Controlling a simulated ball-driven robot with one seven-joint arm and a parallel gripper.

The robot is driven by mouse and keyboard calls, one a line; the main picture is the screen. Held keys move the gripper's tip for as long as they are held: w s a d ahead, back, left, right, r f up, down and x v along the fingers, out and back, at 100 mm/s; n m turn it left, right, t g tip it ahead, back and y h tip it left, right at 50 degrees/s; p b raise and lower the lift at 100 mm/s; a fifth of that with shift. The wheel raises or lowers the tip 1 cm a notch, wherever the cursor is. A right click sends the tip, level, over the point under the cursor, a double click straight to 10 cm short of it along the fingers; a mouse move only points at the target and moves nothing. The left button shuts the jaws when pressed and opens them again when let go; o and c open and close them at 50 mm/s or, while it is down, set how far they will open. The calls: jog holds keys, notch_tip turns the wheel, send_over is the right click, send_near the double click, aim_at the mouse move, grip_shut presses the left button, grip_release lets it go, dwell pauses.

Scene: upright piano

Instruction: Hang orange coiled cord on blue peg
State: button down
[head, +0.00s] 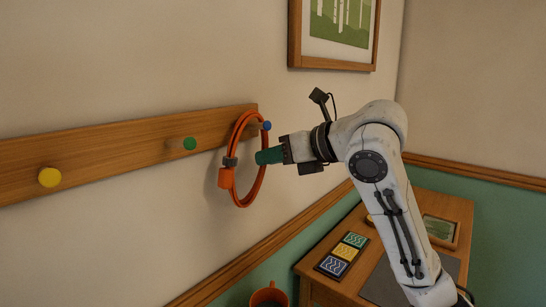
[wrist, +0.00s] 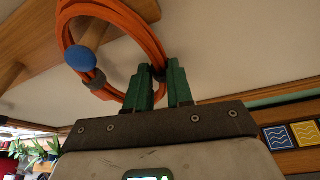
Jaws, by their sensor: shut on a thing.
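The orange coiled cord (head: 236,134) is a round loop hanging upright in front of the wooden rail, with a grey band and an orange block at its lower left. My gripper (head: 262,157) is shut on the right side of the loop with green fingers. The blue peg (head: 267,126) is at the rail's right end, overlapping the loop's upper right edge. In the wrist view the cord (wrist: 135,17) runs to my gripper (wrist: 160,75), and the blue peg's knob (wrist: 80,58) shows in front of the loop's strands. I cannot tell whether the peg passes through the loop.
The wooden rail (head: 120,157) also bears a green peg (head: 190,143) and a yellow peg (head: 49,177), both bare. A framed picture (head: 294,40) hangs above.

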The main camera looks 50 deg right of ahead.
jog(key=c, duration=0.9)
grip_release()
